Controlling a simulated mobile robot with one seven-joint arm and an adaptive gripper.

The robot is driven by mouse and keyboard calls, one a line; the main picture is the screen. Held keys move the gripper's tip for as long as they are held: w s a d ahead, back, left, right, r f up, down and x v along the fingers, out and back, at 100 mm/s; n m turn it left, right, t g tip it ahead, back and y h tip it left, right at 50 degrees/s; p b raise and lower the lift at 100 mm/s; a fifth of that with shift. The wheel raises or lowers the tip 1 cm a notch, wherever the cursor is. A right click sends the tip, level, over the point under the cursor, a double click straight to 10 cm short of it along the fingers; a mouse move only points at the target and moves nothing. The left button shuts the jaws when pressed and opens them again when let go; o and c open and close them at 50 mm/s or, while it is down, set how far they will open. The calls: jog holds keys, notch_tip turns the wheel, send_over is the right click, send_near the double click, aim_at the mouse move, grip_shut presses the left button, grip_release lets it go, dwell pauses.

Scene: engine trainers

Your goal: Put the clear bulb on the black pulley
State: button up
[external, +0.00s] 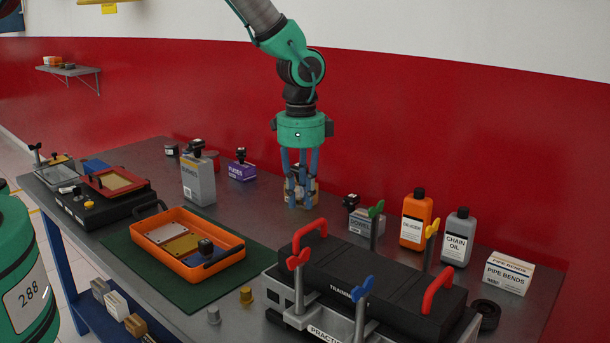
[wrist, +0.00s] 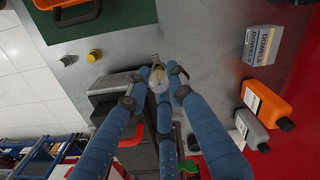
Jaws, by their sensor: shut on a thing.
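My gripper (external: 301,203) points down with its blue fingers over the back of the bench. In the wrist view its fingertips (wrist: 156,84) are closed around a small pale, see-through rounded thing, which looks like the clear bulb (wrist: 158,76). The fingers hide most of it, and in the external view I cannot make it out clearly. A black round ring-shaped part, which looks like the black pulley (external: 486,312), lies on the bench at the right, beside the engine trainer. It is well apart from my gripper.
The engine trainer (external: 375,290), with red handles and coloured keys, fills the front right. An orange tray (external: 160,266) lies on a green mat (external: 125,256). An orange bottle (external: 415,220), a grey bottle (external: 458,238) and a pipe bends box (external: 508,273) stand at the back right.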

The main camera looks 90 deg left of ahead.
jog(key=shift+r, duration=0.95)
jog(key=shift+w+r, duration=0.1)
jog(key=shift+w, duration=0.2)
jog(key=w+d+b, duration=0.2)
jog(key=w+d, duration=0.2)
jog(key=w, duration=0.7)
jog(key=w+d+b, duration=0.2)
jog(key=w+d, duration=0.2)
jog(key=w, duration=0.6)
jog(key=w+d+m+b, duration=0.2)
jog(key=w+d+b, duration=0.2)
jog(key=w+d, duration=1.2)
jog(key=shift+h, duration=0.3)
jog(key=shift+s+d+f, duration=0.1)
jog(key=shift+s+f, duration=0.05)
jog(key=shift+f, duration=0.65)
jog(key=shift+s+d+f, duration=0.1)
jog(key=shift+s+f, duration=0.1)
jog(key=shift+f, duration=0.65)
jog(key=shift+s+d+f, duration=0.1)
jog(key=shift+s+f, duration=0.05)
jog(key=shift+f, duration=0.65)
